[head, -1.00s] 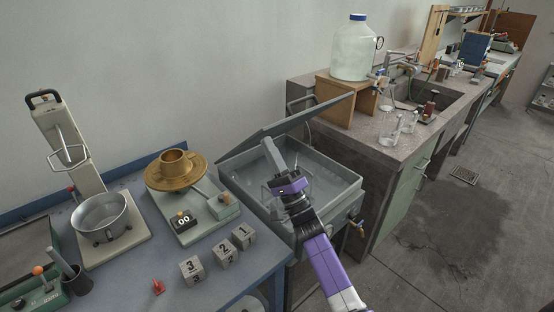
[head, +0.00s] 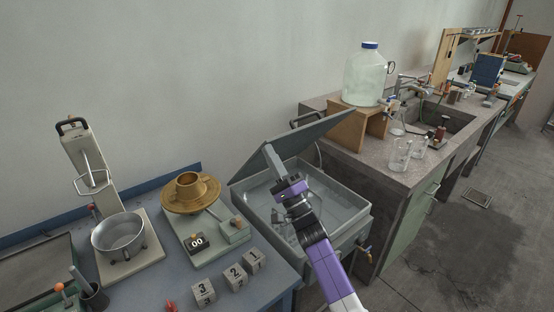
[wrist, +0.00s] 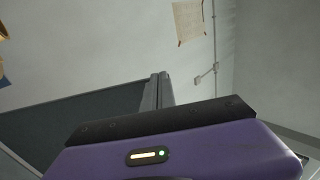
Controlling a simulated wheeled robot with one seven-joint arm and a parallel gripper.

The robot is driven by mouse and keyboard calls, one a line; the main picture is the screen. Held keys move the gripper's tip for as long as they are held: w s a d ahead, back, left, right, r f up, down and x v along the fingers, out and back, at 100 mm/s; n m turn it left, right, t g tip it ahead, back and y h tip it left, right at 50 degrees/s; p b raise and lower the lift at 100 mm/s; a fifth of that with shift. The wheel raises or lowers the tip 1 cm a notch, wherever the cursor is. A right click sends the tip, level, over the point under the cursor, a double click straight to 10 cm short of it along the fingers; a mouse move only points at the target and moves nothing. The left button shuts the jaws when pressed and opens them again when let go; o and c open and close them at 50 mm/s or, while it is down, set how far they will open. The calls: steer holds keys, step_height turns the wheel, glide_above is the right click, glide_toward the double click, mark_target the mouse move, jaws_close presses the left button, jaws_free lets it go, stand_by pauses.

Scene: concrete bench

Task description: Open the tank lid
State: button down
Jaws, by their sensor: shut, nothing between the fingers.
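The tank (head: 352,222) is a grey rectangular box at the right end of the blue bench, with clear liquid inside. Its grey lid (head: 310,134) stands tilted up at the back, partly open, with the inside of the tank showing below. My gripper (head: 268,149) is shut and empty, reaching over the tank with its fingertips at the lid's underside. Whether they touch is hard to tell. In the wrist view the lid is a dark panel (wrist: 75,125) on the left, beside the grey fingers (wrist: 158,88). My arm hides part of the tank's interior.
A brass flanged part (head: 190,190), a pan (head: 118,236) and numbered blocks (head: 235,278) stand left of the tank. A large jug (head: 363,78) on a wooden stand (head: 360,128) is close behind the lid's right end. Glass beakers (head: 401,155) stand by the sink.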

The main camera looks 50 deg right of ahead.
steer(key=w+d+r+g+p, duration=0.1)
steer(key=w+d+r+p, duration=0.1)
steer(key=w+r, duration=0.6)
steer(key=w, duration=0.3)
steer(key=shift+d+r, duration=0.15)
steer(key=shift+d, duration=0.2)
